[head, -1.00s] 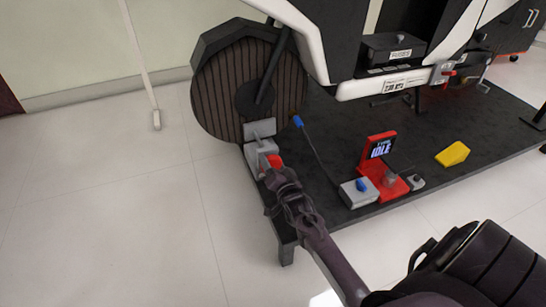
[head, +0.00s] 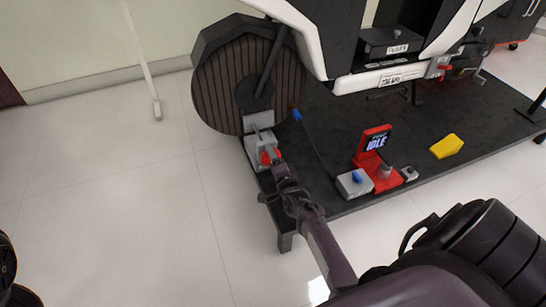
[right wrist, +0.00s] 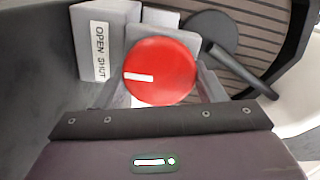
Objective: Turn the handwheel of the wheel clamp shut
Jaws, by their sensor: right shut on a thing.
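The wheel clamp (head: 258,146) is a grey block at the platform's left edge, at the foot of the big dark wheel. Its red round handwheel (head: 270,156) is partly hidden by my right gripper (head: 273,168). In the right wrist view the handwheel (right wrist: 170,72) is seen face on between my grey fingers, which are shut on its sides. Its white mark (right wrist: 138,77) points left, towards the SHUT end of a white label (right wrist: 99,52) reading OPEN and SHUT. My left gripper is out of view.
The big wheel (head: 243,75) stands behind the clamp.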

